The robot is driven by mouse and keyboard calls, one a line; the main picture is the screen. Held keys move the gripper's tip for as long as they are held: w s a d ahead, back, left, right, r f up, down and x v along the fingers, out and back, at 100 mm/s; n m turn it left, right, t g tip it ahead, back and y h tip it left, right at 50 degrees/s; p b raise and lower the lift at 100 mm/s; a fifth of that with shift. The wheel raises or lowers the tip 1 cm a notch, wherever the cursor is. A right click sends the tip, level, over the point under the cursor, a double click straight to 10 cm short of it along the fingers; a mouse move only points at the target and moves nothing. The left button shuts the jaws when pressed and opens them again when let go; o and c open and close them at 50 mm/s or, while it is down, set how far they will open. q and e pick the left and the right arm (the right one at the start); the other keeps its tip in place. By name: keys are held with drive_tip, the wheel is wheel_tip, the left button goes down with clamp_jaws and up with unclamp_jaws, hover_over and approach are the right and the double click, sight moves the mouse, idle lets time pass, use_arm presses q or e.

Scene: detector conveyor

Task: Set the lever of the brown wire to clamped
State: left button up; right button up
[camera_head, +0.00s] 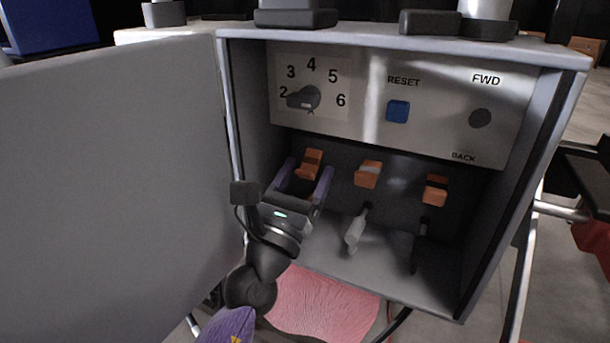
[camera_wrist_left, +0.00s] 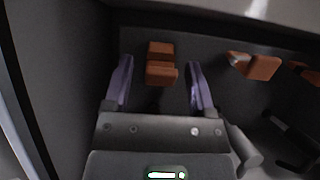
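Three orange levers sit in a row on the back wall inside the grey open box: a left one (camera_head: 310,163), a middle one (camera_head: 367,174) and a right one (camera_head: 436,190). A light grey wire (camera_head: 355,232) hangs below the middle lever and a dark wire (camera_head: 419,245) below the right one. I see no brown wire; the spot below the left lever is hidden by my left gripper (camera_head: 306,176). That gripper is open, its purple fingers either side of the left lever. In the left wrist view, the left lever (camera_wrist_left: 161,64) stands between the fingers, with gaps on both sides. My right gripper is out of view.
The box's open door (camera_head: 110,180) fills the left side, close to my left arm. Above the levers is a panel with a numbered dial (camera_head: 304,97), a blue RESET button (camera_head: 398,111) and a FWD/BACK knob (camera_head: 480,118). The box's right wall (camera_head: 520,180) bounds the space.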

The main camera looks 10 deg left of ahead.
use_arm(q)
drive_tip(key=v, duration=1)
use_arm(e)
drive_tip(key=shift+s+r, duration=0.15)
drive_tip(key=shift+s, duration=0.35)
